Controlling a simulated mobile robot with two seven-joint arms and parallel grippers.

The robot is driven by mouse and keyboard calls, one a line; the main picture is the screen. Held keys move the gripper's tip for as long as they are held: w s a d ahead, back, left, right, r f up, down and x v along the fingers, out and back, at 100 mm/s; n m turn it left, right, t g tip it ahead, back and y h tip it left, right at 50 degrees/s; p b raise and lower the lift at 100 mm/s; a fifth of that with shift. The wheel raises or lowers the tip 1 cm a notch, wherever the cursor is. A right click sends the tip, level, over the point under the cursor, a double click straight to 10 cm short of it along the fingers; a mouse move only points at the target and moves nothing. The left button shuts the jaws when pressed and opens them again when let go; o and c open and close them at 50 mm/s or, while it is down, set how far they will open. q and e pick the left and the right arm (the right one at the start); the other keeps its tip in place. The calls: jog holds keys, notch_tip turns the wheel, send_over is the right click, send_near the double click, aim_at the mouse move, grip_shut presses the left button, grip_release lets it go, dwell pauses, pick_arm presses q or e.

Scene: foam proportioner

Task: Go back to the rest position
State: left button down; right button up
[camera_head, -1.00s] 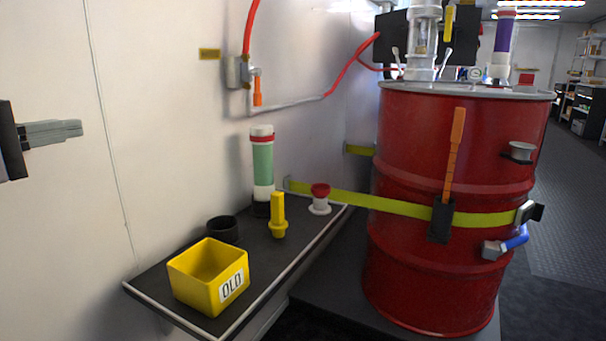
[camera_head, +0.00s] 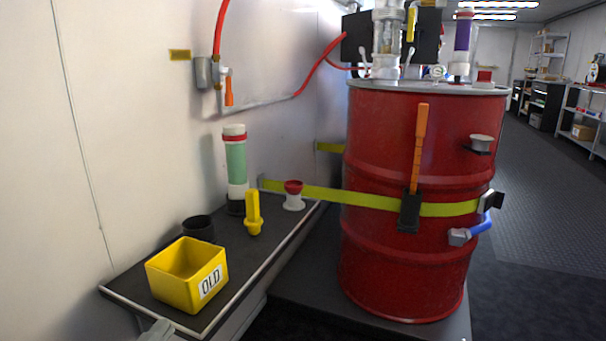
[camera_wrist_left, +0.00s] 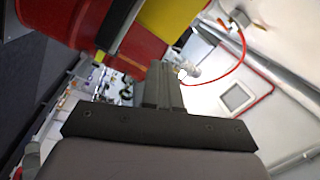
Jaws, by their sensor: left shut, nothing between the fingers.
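My right gripper is in neither view.
A dark shelf (camera_head: 235,270) along the left wall bears a yellow box (camera_head: 172,285) marked OLD, a black cup (camera_head: 198,229), a green-and-white cylinder (camera_head: 235,165), a yellow tool (camera_head: 253,215) and a red-topped white piece (camera_head: 293,196). A strapped red drum (camera_head: 385,265) stands right; floor (camera_head: 545,210) beyond is clear.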

pick_arm(q)
jog(key=s+d+f+n+g+h, duration=0.2)
jog(key=s+d+f+n+g, duration=0.4)
jog(key=s+d+f+n, duration=0.55)
jog(key=s+a+r+n+g+y+p, duration=0.1)
jog(key=a+r+p, duration=0.4)
jog(key=p, duration=1.2)
jog(key=s+a+r+n+g+y+p, duration=0.1)
jog(key=a+r+y+p, duration=0.3)
jog(key=r+p, duration=0.8)
jog(key=s+a+p, duration=0.1)
jog(key=p, duration=0.3)
jog(key=shift+a+r+p, duration=0.15)
jog(key=shift+r+p, duration=0.05)
jog(key=shift+p, duration=0.15)
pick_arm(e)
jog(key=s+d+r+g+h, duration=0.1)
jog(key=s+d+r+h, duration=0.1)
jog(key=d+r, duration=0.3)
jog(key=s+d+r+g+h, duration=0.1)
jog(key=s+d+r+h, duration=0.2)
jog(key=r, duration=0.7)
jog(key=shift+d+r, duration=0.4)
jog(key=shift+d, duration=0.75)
